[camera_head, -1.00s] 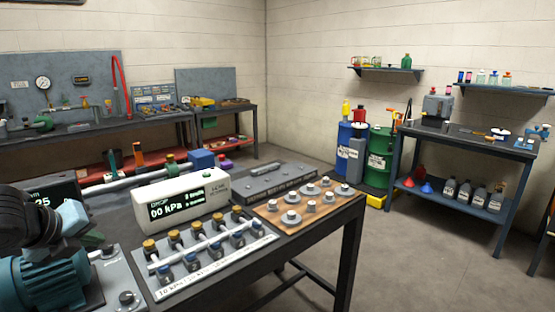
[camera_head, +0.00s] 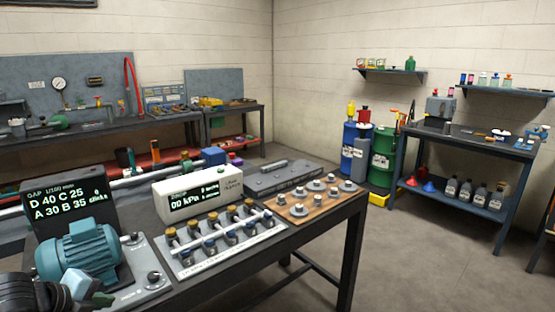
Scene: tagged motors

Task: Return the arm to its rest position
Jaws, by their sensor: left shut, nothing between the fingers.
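My left gripper (camera_head: 92,295) is at the bottom left corner, low in front of the motor's base plate. It is shut with nothing held, and part of its arm is cut off by the picture edge. Just beyond it, a teal motor (camera_head: 82,252) stands on a grey plate (camera_head: 145,286) on the near bench. A dark display (camera_head: 65,202) with white readings stands behind the motor. My right gripper is not in view.
The near bench also holds a white kPa meter (camera_head: 198,193), a valve manifold (camera_head: 220,238), a wooden board with metal discs (camera_head: 312,203) and a grey case (camera_head: 270,177). Blue (camera_head: 352,165) and green (camera_head: 382,160) drums stand at the back. The floor (camera_head: 430,250) at right is clear.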

